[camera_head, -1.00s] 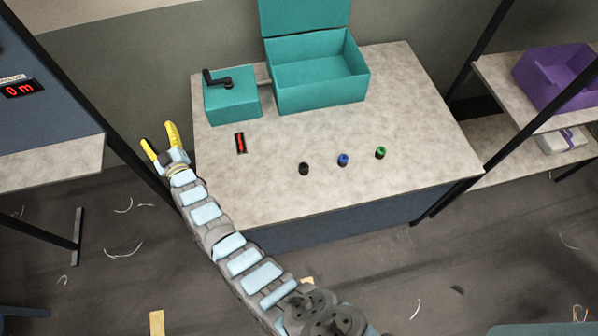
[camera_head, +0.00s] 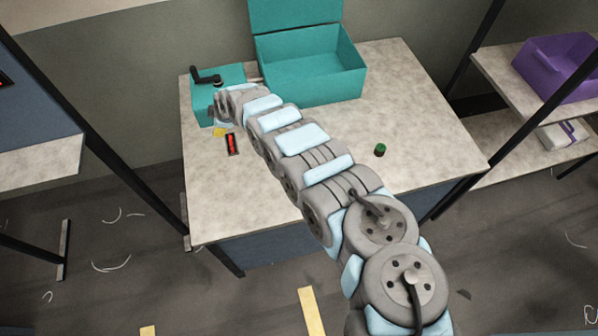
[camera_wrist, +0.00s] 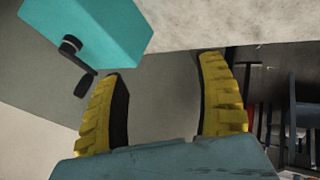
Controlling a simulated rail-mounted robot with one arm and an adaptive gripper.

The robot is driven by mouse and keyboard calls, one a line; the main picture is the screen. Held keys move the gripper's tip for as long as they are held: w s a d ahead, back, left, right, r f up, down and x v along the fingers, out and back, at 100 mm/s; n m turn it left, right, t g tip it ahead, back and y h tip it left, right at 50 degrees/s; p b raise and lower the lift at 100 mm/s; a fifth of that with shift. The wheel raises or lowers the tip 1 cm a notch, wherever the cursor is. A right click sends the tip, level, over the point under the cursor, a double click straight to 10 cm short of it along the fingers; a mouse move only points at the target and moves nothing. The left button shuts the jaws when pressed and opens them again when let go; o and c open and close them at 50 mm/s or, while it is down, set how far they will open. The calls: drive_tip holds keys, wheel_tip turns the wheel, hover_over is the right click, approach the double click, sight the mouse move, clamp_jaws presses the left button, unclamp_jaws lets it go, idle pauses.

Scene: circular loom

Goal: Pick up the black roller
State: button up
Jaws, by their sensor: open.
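The black roller does not show in either current view; my arm lies across that part of the table in the head view. My gripper (camera_wrist: 160,66) shows in the wrist view with its two yellow fingers wide apart and nothing between them. In the head view only a little yellow of my gripper (camera_head: 220,131) shows, by the front of the teal crank box at the table's left. The green roller (camera_head: 380,150) stands on the table right of my arm. The blue roller is hidden too.
The teal box with a black crank (camera_head: 209,77) stands at the table's back left, also in the wrist view (camera_wrist: 100,30). A large open teal box (camera_head: 315,75) is beside it. A small red-lit display (camera_head: 232,144) lies near my gripper. The table's right side (camera_head: 430,130) is clear.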

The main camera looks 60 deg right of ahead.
drive_tip(key=s+d+f+n+g+y+b, duration=0.1)
drive_tip(key=s+d+g+b, duration=0.15)
drive_tip(key=s, duration=1.05)
drive_tip(key=s+d+f+n+g+y+b, duration=0.15)
drive_tip(key=s+g, duration=0.25)
drive_tip(key=s, duration=1)
drive_tip(key=shift+m, duration=0.25)
drive_tip(key=f, duration=1)
drive_tip(key=shift+w+d+f, duration=0.2)
drive_tip(key=shift+d+f, duration=0.15)
drive_tip(key=shift+d, duration=0.05)
drive_tip(key=shift+w+f+b, duration=0.15)
drive_tip(key=shift+f+b, duration=1.15)
drive_tip(key=shift+f, duration=1.15)
drive_tip(key=shift+d+f, duration=0.1)
drive_tip(key=shift+f, duration=0.2)
drive_tip(key=c, duration=1.3)
